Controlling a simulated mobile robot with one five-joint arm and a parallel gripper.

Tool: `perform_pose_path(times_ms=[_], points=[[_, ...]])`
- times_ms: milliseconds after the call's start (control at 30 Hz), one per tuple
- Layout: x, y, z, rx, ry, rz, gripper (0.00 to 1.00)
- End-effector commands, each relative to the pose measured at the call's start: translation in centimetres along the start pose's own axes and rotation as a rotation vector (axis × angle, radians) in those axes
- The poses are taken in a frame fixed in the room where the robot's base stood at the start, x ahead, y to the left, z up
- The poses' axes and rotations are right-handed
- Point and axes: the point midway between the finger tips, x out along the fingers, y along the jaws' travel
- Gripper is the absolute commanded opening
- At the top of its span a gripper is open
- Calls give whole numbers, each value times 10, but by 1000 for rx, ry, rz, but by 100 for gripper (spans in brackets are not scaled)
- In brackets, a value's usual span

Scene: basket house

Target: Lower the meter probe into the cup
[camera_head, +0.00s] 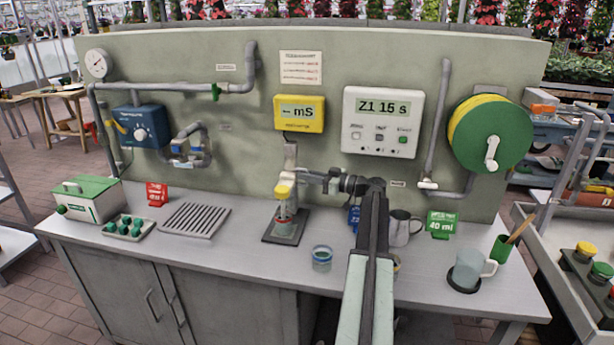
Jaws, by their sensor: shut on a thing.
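The meter probe (285,190) has a yellow head and stands upright left of centre. My gripper (298,178) reaches in from the right and is shut on the probe near its top. Below the probe, a small clear cup (285,225) with something reddish inside stands on a dark square pad (270,238). The probe's lower end overlaps the cup in the picture; I cannot tell how deep its tip is. The yellow meter (299,113) on the panel reads "mS". Another clear cup (321,258) with a blue band stands nearer the front edge.
My forearm crosses the bench and partly hides a metal jug (402,229). Left are a slotted rack (194,221), a tray of green pieces (130,228) and a green-lidded box (92,200). Right are a mug (470,268) and a green "40 ml" sign (440,224).

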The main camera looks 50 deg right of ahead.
Motion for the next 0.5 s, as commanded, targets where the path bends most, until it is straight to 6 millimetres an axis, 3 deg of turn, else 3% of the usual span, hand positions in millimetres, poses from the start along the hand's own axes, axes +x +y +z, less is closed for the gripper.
perform_pose_path(times_ms=[33,67,367,400,467,500], points=[[0,0,17,0,-2,1,0],[0,0,19,0,-2,1,0],[0,0,16,0,-2,1,0],[0,0,16,0,-2,1,15],[0,0,16,0,-2,0,32],[0,0,16,0,-2,0,34]])
